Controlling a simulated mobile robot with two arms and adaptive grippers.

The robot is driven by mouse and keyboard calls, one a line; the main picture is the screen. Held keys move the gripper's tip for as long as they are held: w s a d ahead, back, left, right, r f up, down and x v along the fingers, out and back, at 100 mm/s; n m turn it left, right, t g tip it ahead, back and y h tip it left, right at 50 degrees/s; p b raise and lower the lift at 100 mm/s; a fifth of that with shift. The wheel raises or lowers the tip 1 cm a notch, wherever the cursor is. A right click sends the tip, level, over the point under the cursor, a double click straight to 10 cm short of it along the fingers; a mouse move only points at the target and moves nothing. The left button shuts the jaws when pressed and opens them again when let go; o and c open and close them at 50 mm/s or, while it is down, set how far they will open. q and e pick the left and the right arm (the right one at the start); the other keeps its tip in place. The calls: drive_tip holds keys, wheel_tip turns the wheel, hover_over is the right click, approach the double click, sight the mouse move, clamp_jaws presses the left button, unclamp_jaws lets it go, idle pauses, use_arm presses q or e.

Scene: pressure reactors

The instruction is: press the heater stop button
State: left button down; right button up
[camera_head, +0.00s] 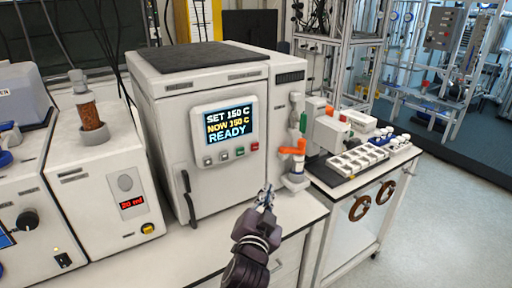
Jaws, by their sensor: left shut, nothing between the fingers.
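The heater (170,122) is a white cabinet with a dark top and a black door handle. Its screen (228,124) reads SET 150 C, NOW 150 C, READY. My right gripper is not in view.
A valve with an orange handle (292,151) stands right of the heater. Further right are a white tray (357,160) and small instruments on a side bench. A white unit with a red readout (132,203) stands at left. The bench front below the heater is clear.

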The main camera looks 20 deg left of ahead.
sight(255, 147)
use_arm(q)
wheel_tip(255, 147, up, 6)
drive_tip(key=w+d+m+t, duration=0.1)
drive_tip(key=w+d+t, duration=0.1)
drive_tip(key=shift+d+r, duration=0.15)
drive_tip(key=shift+d, duration=0.15)
drive_tip(key=shift+w+a, duration=0.1)
drive_tip(key=w+a+p, duration=0.1)
drive_tip(key=w+a, duration=0.4)
drive_tip(key=a, duration=0.2)
drive_tip(key=shift+w, duration=0.2)
drive_tip(key=shift+d, duration=0.1)
idle(1.1)
drive_tip(key=shift+w+a, duration=0.25)
drive_tip(key=shift+a, duration=0.1)
